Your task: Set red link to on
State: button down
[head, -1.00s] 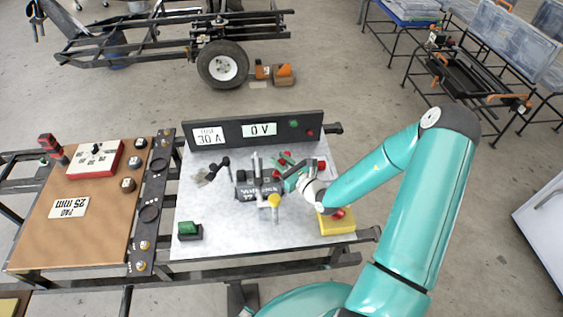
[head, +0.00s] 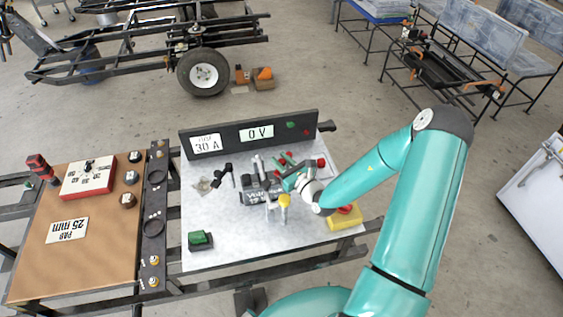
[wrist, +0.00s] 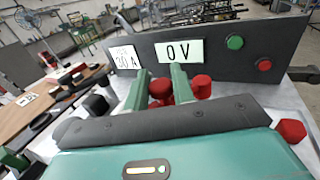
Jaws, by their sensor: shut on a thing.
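My gripper (head: 291,177) is down among the small parts on the grey metal plate. In the wrist view its two green fingers (wrist: 160,77) are around a red knob (wrist: 160,90), shut on it. A second red knob (wrist: 201,86) stands just right of the right finger, and another (wrist: 291,131) sits farther right and nearer. I cannot tell from the markings which red part is the red link, and its lower part is hidden by my gripper. The display behind reads 0 V (wrist: 181,51), also seen in the head view (head: 257,133).
A black upright panel (head: 225,138) with a 30 A label, a green and a red button backs the plate. A yellow box with a red button (head: 343,218) is right of my gripper. A green switch (head: 200,240) is front left. A brown board (head: 95,255) lies left.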

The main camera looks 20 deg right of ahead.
jog(key=shift+w, duration=0.1)
dwell(0.6)
jog(key=c, duration=1.2)
grip_release()
jog(key=v, duration=1.4)
jog(key=shift+a, duration=0.1)
